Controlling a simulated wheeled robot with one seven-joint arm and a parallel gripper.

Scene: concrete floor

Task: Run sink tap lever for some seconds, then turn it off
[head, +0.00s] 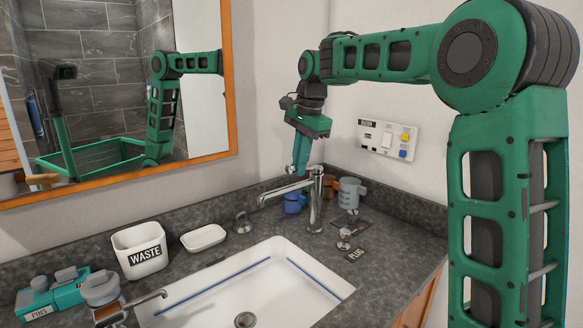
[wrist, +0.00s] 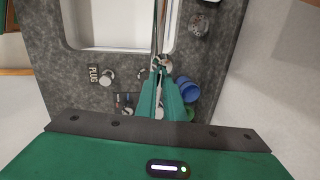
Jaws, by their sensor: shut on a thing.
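The chrome tap (head: 315,207) stands upright behind the sink (head: 312,269), its spout reaching left over the basin. I see no water stream below the spout in the head view. My gripper (head: 300,172) comes down from above onto the top of the tap and is shut on the tap lever. In the wrist view, the green fingers of my gripper (wrist: 159,74) close together at the tap head, with the tap spout (wrist: 160,38) beyond them. The fingers hide most of the lever, so its angle cannot be told.
A grey mug (head: 351,193) and a blue cup (head: 293,204) stand close to the tap. The plug control (head: 345,238) is on the counter right of it. A waste bin (head: 140,250) and soap dish (head: 203,238) are left. A mirror hangs behind.

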